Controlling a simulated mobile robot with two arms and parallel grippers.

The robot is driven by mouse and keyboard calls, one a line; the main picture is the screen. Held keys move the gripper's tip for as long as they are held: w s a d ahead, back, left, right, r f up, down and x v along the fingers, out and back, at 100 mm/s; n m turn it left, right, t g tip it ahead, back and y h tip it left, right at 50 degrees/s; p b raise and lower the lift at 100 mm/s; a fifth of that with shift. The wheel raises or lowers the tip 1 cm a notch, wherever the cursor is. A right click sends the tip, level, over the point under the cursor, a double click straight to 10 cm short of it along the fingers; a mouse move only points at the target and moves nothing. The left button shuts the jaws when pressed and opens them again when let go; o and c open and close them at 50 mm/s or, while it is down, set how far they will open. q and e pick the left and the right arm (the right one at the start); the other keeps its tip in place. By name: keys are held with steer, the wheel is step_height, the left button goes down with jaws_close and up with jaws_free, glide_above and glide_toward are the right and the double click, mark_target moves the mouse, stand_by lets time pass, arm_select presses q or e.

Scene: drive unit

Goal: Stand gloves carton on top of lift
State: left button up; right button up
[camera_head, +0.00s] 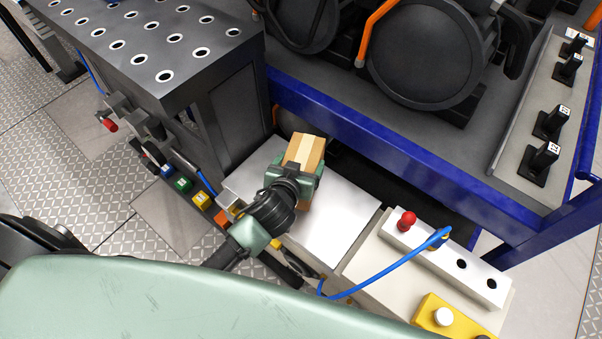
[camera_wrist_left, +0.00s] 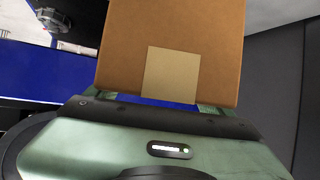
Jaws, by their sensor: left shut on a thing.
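The gloves carton (camera_head: 305,150) is a small brown cardboard box with a paler strip along its top. My left gripper (camera_head: 296,172) is shut on it. The carton is over the far part of a white flat-topped plate (camera_head: 335,215), which looks like the lift; I cannot tell whether it touches the plate. In the left wrist view the carton (camera_wrist_left: 170,45) fills the upper middle, with a pale label on its face, between the green fingers. My right gripper is not in view.
A dark perforated table (camera_head: 160,45) stands left of the plate. A blue frame rail (camera_head: 400,140) runs behind it, with large black round parts above. A control box with a red knob (camera_head: 406,221) and a blue cable (camera_head: 385,275) lies to the right. Coloured buttons (camera_head: 184,184) line the left.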

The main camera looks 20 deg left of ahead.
arm_select(q)
steer(key=shift+f+b, duration=0.35)
steer(key=shift+f, duration=1.9)
steer(key=shift+f, duration=0.15)
steer(key=o, duration=1.7)
steer(key=shift+r, duration=0.2)
steer(key=v, duration=1.2)
steer(key=shift+f, duration=0.1)
